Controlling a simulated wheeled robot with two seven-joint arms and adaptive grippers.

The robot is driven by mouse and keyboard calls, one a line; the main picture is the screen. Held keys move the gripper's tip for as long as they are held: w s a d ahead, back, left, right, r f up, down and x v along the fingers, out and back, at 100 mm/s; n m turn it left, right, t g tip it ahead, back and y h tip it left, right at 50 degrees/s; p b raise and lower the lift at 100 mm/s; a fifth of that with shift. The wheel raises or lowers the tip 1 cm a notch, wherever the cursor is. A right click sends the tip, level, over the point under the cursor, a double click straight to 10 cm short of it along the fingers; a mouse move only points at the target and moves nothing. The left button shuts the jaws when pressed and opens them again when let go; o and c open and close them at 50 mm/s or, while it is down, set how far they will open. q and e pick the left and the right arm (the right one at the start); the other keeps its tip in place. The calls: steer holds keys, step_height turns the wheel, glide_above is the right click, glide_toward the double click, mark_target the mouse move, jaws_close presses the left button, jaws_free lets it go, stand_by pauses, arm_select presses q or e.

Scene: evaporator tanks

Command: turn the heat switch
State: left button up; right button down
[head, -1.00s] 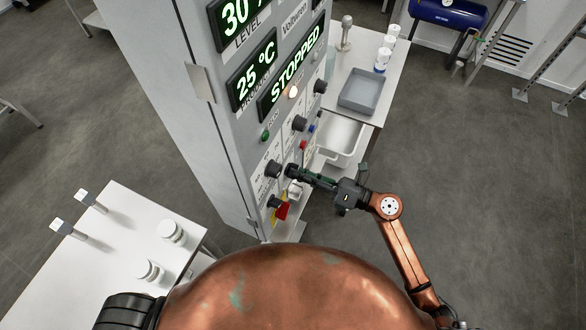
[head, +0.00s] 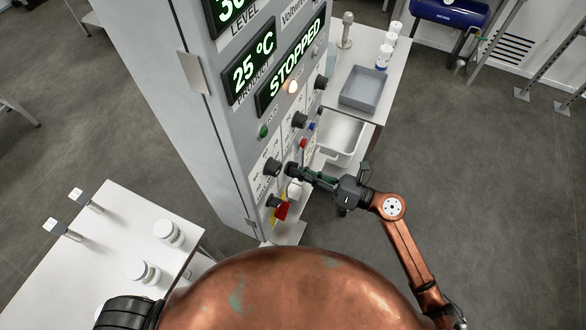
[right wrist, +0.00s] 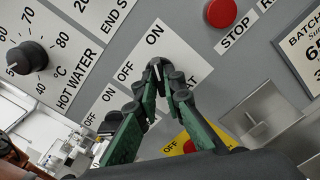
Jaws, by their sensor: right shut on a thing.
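The grey control panel (head: 215,150) stands upright in the middle of the head view. My right gripper (head: 290,170) reaches its front from the right. In the right wrist view, my right gripper's green and black fingers (right wrist: 158,75) close together on a small dark switch, over a white label with ON above and OFF to the left. The fingers cover most of the switch, so its angle is hard to tell. The end of the label's lower word reads "AT". The panel display (head: 292,67) reads STOPPED and another (head: 250,62) reads 25 °C. My left gripper is out of view.
A hot water knob (right wrist: 32,57) and a red stop button (right wrist: 222,12) flank the switch. A red and yellow switch (head: 282,210) sits low on the panel. A side table with a grey tray (head: 364,89) stands behind; a white table (head: 105,240) stands left.

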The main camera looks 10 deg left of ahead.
stand_by(0.3)
steer(key=shift+n+b, duration=1.05)
steer(key=shift+n, duration=0.05)
